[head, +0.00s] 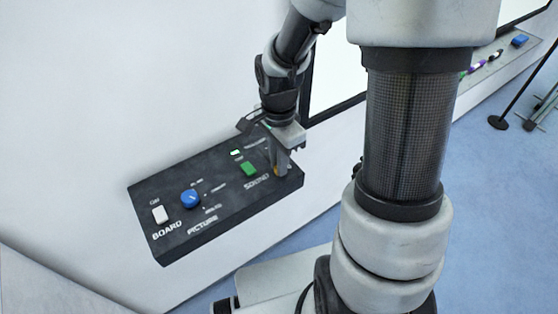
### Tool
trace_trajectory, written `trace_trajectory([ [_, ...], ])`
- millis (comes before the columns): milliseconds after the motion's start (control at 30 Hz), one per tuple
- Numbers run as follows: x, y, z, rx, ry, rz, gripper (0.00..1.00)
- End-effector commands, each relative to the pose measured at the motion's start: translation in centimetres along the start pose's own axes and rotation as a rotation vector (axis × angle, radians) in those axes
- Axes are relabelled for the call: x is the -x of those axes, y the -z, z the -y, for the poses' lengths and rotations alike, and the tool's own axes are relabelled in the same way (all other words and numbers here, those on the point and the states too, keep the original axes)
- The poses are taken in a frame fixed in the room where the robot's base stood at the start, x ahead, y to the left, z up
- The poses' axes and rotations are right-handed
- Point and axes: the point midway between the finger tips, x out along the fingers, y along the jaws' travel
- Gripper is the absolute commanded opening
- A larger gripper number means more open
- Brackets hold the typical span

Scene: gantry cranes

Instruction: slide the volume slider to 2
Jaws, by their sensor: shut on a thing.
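A black control panel (165,235) sticks out from the white wall at the left of the head view. My gripper (279,168) reaches down onto the right end of the panel. It is shut on the volume slider, mostly hidden by the fingers; a small orange-yellow bit (277,171) shows between them. The slider's track and number marks are hidden or too small to read, so I cannot tell its setting.
The panel also carries a white switch (160,214) marked BOARD, a blue knob (190,199) marked PICTURE and a green button (248,169) marked SOUND. A framed whiteboard (336,72) hangs behind my arm. A pen ledge (505,57) and blue floor (500,200) lie right.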

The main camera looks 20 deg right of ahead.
Motion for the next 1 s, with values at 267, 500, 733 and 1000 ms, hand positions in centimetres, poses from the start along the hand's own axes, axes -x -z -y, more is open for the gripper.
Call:
trace_trajectory([
  [267, -0.1, 0.0, 4.1, 0.002, 0.003, -0.001, 0.00],
  [500, 0.1, 0.1, 4.4, 0.000, 0.002, -0.001, 0.00],
  [733, 0.1, 0.0, 4.4, 0.000, 0.002, -0.001, 0.33],
  [1000, 0.1, 0.0, 4.4, 0.000, 0.002, 0.000, 0.33],
])
